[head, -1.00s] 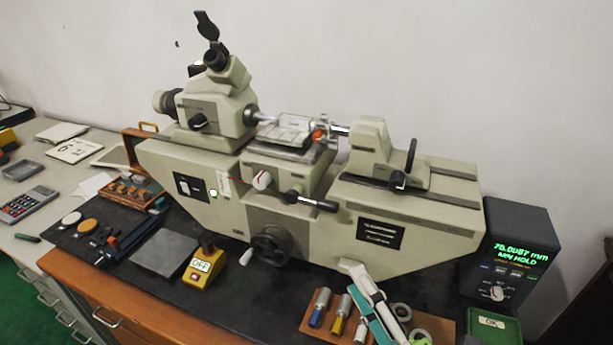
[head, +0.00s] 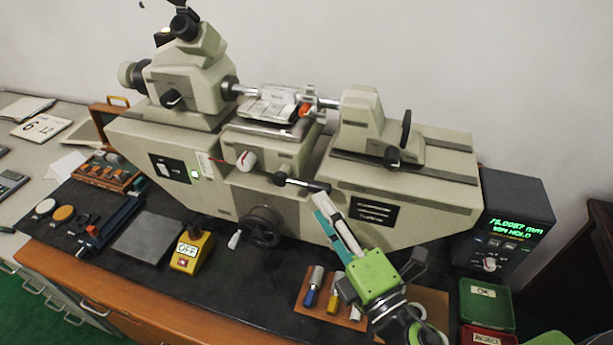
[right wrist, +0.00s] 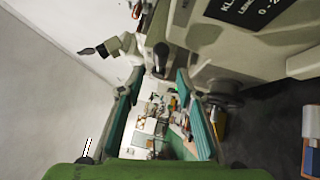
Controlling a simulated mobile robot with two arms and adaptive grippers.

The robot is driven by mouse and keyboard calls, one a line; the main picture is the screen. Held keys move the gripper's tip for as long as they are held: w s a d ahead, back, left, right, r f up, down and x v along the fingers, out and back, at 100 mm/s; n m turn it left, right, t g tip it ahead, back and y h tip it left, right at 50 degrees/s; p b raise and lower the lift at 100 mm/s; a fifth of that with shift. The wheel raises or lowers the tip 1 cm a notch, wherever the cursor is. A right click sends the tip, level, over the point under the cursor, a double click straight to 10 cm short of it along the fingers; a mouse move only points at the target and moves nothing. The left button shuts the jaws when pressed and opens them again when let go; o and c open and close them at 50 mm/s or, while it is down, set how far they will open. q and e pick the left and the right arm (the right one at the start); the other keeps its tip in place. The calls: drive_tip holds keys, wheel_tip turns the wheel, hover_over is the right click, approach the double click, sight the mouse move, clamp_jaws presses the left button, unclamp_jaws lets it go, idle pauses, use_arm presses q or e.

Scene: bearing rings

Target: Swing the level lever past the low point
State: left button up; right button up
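In the right wrist view the fingers (right wrist: 159,82) are spread apart with nothing clamped. The dark lever end (right wrist: 161,55) shows in the gap near their tips; I cannot tell whether it touches a finger. The readout (head: 518,230) shows green digits and a hold line. My left gripper is not in view.
A handwheel (head: 263,226) sits below the lever. A yellow box marked OFF (head: 190,250) stands on the black mat. A wooden rack (head: 306,288) with several small tools lies beside my right arm. A green OK tray (head: 486,300) is at the right.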

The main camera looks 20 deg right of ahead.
sight(306, 183)
drive_tip(key=x, duration=0.1)
drive_tip(key=p+x, duration=0.1)
drive_tip(key=x, duration=0.1)
drive_tip(key=shift+w+r, duration=0.1)
drive_tip(key=shift+r, duration=0.2)
drive_tip(key=p+x, duration=0.1)
drive_tip(key=x, duration=0.2)
drive_tip(key=shift+w+f+p, duration=0.15)
drive_tip(key=shift+w+p, duration=0.05)
drive_tip(key=shift+p, duration=0.2)
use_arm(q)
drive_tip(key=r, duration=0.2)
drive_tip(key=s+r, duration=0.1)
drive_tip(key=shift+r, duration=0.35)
use_arm(e)
drive_tip(key=shift+w+a, duration=0.2)
drive_tip(key=shift+w, duration=0.25)
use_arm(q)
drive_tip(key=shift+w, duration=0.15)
use_arm(e)
clamp_jaws()
